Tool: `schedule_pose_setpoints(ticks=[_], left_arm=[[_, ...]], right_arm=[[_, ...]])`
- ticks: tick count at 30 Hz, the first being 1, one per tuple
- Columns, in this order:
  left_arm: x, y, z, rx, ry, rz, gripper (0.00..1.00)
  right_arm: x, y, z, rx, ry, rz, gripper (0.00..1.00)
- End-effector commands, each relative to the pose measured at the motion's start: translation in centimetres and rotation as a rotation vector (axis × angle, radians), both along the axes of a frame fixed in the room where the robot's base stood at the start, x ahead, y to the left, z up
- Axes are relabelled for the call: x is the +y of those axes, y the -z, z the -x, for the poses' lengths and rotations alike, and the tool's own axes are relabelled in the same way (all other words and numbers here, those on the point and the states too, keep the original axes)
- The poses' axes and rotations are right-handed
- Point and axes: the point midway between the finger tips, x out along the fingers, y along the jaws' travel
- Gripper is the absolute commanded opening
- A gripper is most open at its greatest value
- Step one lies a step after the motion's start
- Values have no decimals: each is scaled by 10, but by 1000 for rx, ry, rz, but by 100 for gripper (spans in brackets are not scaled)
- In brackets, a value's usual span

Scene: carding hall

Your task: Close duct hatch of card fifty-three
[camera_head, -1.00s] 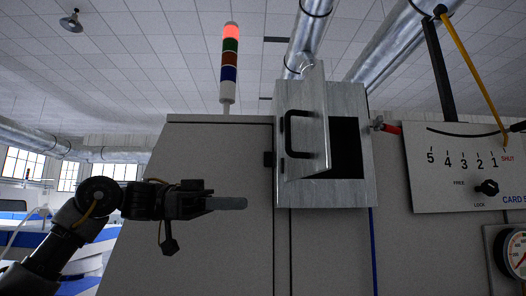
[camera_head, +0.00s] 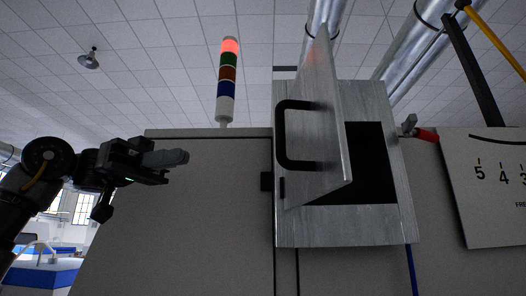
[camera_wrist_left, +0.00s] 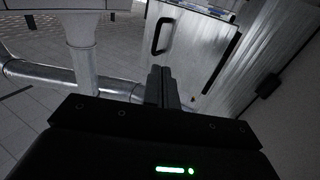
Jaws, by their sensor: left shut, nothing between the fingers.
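The duct hatch is a grey metal door (camera_head: 322,130) with a black bar handle (camera_head: 283,135). My right gripper is not seen.
A red-handled lever (camera_head: 425,134) is right of the frame. A numbered scale panel (camera_head: 490,190) stands farther right. A signal tower lit red (camera_head: 229,80) rises behind the machine top. Round ducts (camera_head: 420,40) run overhead. The space between gripper and hatch is free.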

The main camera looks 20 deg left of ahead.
Motion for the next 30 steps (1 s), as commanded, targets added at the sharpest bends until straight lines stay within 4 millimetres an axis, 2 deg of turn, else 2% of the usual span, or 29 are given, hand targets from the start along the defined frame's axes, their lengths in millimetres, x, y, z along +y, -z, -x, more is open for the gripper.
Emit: schedule_pose_setpoints(ticks=[5, 9, 14, 21, 27, 30], left_arm=[[-11, 2, -2, 0, 12, -3, 0], [-31, 4, 1, -2, 17, -4, 0], [-62, 3, 6, -2, 16, -4, 0], [-108, 0, 15, -2, 11, -2, 0], [-133, -1, 19, 0, 10, -3, 0], [-139, -1, 20, 0, 9, -2, 0]], right_arm=[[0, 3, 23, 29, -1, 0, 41], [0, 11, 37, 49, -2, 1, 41], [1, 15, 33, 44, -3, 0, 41], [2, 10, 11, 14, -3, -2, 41], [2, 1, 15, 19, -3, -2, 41], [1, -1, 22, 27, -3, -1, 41]])
